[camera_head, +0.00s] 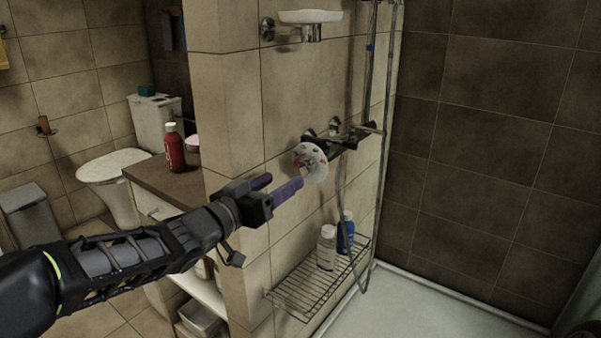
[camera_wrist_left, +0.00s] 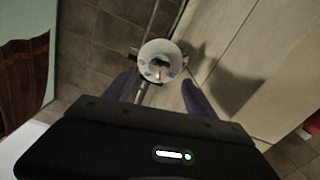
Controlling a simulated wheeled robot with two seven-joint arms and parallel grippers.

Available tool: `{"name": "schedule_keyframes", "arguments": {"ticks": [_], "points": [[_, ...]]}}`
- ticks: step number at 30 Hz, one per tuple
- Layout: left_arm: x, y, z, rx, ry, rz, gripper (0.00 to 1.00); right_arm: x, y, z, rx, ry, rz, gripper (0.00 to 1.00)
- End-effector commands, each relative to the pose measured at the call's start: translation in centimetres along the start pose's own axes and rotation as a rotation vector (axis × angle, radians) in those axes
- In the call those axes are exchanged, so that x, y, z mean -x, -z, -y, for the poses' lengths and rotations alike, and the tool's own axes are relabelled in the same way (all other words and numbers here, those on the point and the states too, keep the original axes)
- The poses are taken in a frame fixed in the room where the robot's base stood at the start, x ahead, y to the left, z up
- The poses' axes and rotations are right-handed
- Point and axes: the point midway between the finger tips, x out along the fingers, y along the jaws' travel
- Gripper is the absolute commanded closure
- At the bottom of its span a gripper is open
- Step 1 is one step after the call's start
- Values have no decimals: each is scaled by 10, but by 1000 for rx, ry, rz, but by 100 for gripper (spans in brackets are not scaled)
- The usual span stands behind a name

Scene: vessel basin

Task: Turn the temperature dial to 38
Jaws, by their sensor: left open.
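The temperature dial (camera_head: 311,162) is a round, pale disc with small coloured marks, on the near end of the shower mixer (camera_head: 340,142) on the tiled wall. My left gripper (camera_head: 282,186) is open, with its purple fingers pointing at the dial from the left and a little below it. In the left wrist view the dial (camera_wrist_left: 160,62) lies ahead, between and beyond the two fingertips (camera_wrist_left: 157,84). The fingers look apart from it. The number on the dial is too small to read. My right gripper is not in view.
A wire shelf (camera_head: 320,285) below the mixer holds a white bottle (camera_head: 327,248) and a blue bottle (camera_head: 346,232). The shower hose (camera_head: 340,200) hangs beside them. A red bottle (camera_head: 174,148) stands on the counter (camera_head: 165,178) at left. A soap dish (camera_head: 310,17) is above.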

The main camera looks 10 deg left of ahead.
Motion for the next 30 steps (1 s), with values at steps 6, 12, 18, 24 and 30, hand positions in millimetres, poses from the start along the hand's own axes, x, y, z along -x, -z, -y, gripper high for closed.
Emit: {"name": "schedule_keyframes", "arguments": {"ticks": [6, 12, 18, 24, 30], "points": [[-15, -2, -1, 1, -2, 1, 35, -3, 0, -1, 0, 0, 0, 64], [-46, -3, 0, 2, -1, 2, 35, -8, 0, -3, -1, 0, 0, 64], [-71, 0, -1, 0, -2, -1, 35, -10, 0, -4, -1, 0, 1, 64], [-77, 0, -1, 0, 0, 0, 35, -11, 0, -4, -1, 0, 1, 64], [-77, 0, 0, 0, 0, 0, 38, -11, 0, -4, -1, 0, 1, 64]]}}
